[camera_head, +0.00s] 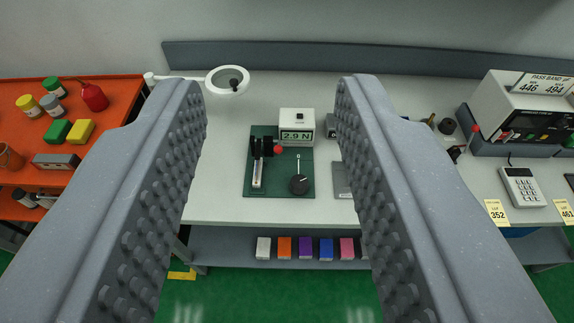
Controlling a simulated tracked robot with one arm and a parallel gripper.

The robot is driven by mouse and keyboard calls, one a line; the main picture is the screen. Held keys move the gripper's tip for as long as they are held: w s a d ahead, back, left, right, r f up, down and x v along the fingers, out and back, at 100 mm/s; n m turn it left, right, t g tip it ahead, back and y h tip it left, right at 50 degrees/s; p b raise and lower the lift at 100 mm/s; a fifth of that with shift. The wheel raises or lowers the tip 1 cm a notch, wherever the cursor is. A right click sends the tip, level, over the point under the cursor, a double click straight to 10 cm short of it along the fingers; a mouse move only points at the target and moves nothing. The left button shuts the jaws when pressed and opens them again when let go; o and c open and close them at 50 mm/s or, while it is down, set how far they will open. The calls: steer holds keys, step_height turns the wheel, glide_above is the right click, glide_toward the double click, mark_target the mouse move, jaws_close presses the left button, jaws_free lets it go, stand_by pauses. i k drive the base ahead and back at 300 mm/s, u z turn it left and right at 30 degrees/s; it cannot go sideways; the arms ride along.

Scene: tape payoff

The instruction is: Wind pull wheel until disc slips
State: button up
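My gripper (275,95) is open and empty, its two grey studded fingers wide apart on either side of the view. Beyond and between them, a dark green mat (277,190) lies on the grey bench. A black round wheel or knob (299,185), likely the pull wheel, sits at the mat's lower right, with a thin light strip above it. At the mat's left stands a black holder (261,147) with a red ball (278,150) and a pale upright gauge or strip (257,174). A white display box (297,125) behind reads 2.9 N. I cannot make out the disc.
A white ring lamp (228,80) stands at the bench's back left. An orange cart (108,87) with bottles and blocks is at left. A white instrument (522,108) marked PASS BAND 446 494 and a calculator (521,187) are at right. Coloured boxes (305,248) sit on the lower shelf.

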mark_target(299, 183)
steer(key=z, duration=0.1)
steer(key=i, duration=0.9)
steer(key=z, duration=0.55)
